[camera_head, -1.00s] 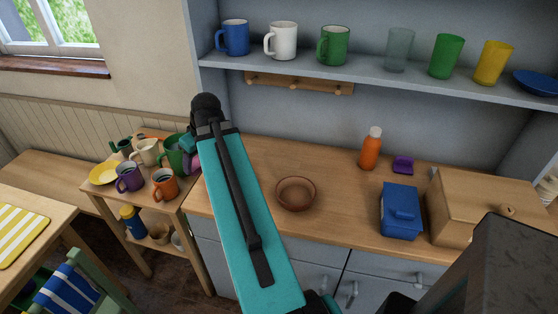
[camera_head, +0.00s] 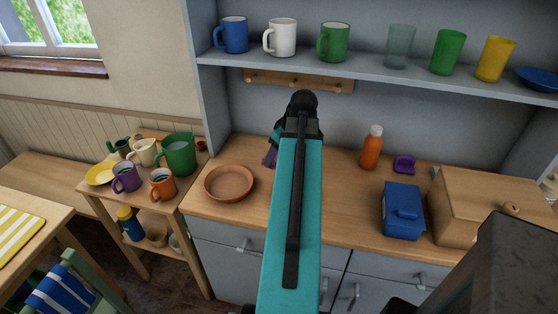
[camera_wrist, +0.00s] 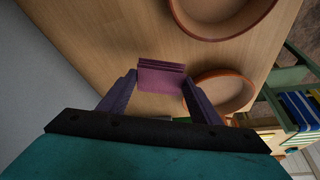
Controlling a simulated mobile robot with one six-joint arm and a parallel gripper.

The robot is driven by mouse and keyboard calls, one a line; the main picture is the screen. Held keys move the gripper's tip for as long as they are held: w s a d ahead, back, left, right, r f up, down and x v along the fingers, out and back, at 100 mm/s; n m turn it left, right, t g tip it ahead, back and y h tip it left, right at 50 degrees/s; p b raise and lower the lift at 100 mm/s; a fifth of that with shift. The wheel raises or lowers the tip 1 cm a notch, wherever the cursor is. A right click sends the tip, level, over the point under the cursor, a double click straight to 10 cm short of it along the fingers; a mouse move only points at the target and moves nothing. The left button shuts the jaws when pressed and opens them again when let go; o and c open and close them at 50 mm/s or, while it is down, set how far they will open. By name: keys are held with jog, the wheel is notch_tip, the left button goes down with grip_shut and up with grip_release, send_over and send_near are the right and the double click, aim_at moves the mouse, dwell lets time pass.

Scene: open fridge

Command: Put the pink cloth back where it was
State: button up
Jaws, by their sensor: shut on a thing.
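The pink cloth (camera_wrist: 160,76) is a small folded stack with layered edges, seen in the wrist view between the fingertips. My gripper (camera_wrist: 160,85) is shut on it, one purple finger at each side, above the wooden counter (camera_wrist: 100,35). In the head view my arm hides the cloth, and only a bit of the gripper's purple finger (camera_head: 269,157) shows beside the arm, over the back part of the counter.
A terracotta bowl (camera_head: 229,183) stands left of my arm; the wrist view shows two bowls. An orange bottle (camera_head: 371,148), a purple item (camera_head: 404,165), a blue box (camera_head: 403,211) and a wooden breadbox (camera_head: 470,205) stand to the right. A peg rail (camera_head: 300,81) hangs behind.

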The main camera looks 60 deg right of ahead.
jog(key=s+d, duration=0.2)
jog(key=s, duration=0.2)
jog(key=s+d+f, duration=0.1)
jog(key=s+d, duration=0.1)
jog(key=s, duration=0.3)
jog(key=s+d+b, duration=0.1)
jog(key=s+d, duration=0.1)
jog(key=s, duration=0.3)
jog(key=shift+s+d+f, duration=0.1)
jog(key=shift+d+f, duration=0.15)
jog(key=shift+f, duration=0.05)
jog(key=shift+s+d, duration=0.15)
jog(key=shift+s, duration=0.4)
jog(key=shift+w, duration=0.15)
jog(key=w+p, duration=0.1)
jog(key=w, duration=0.5)
jog(key=w+d+p, duration=0.1)
jog(key=w+p, duration=0.1)
jog(key=w, duration=0.4)
jog(key=w+p, duration=0.1)
jog(key=w, duration=0.4)
jog(key=shift+w+d+p, duration=0.25)
jog(key=shift+w+p, duration=0.1)
jog(key=shift+w, duration=0.05)
jog(key=shift+f, duration=0.15)
jog(key=shift+f+p, duration=0.75)
jog(key=shift+f, duration=0.9)
jog(key=shift+f, duration=0.15)
